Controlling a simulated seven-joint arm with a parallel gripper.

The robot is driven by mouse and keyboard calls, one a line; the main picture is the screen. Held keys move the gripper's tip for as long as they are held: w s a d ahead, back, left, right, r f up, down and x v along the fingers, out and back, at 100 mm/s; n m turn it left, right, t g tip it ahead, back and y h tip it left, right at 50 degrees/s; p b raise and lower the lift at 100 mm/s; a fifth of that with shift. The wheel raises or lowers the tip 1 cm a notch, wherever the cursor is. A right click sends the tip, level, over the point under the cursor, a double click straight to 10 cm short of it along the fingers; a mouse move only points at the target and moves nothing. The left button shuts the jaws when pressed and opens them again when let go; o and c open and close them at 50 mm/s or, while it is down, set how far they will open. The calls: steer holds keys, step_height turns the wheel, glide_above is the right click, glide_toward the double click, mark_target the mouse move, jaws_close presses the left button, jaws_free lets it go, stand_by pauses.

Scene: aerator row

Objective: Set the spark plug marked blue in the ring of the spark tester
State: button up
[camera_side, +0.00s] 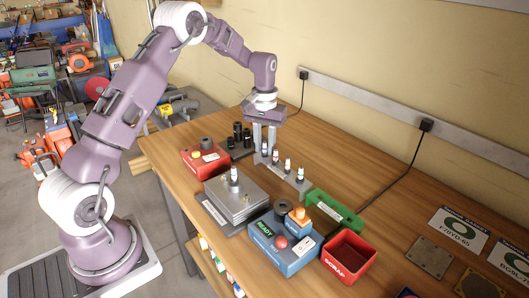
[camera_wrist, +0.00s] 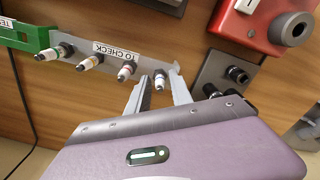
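Several white-topped spark plugs stand in a row on a grey rack (camera_wrist: 108,52) labelled TO CHECK. My gripper (camera_wrist: 160,82) is over the end plug (camera_wrist: 159,79), with one finger on each side and gaps visible between. The fingers are open and point down at this plug (camera_side: 265,149) in the side view. The plug's coloured mark is too small to tell. The neighbouring plug (camera_wrist: 126,72) shows a reddish band. A blue unit (camera_side: 284,259) with a READY display, which appears to be the spark tester, stands at the front. A dark ring (camera_side: 283,207) is on its rear part and looks empty.
A red box (camera_side: 203,163) and black sockets (camera_side: 238,133) stand near the rack. A green holder (camera_side: 333,212) and red SCRAP bin (camera_side: 348,258) are at the right. The table's back strip is clear.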

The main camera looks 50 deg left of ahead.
jaws_close()
steer(key=shift+r, duration=1.7)
step_height(320, 180, up, 13)
steer(key=s+d+m, duration=0.3)
steer(key=s+d, duration=0.3)
steer(key=d, duration=0.5)
steer(key=s+d+m, duration=0.3)
steer(key=s+d, duration=0.3)
steer(key=d, duration=0.5)
step_height(320, 180, down, 9)
steer(key=shift+a+f, duration=0.2)
steer(key=shift+a, duration=0.1)
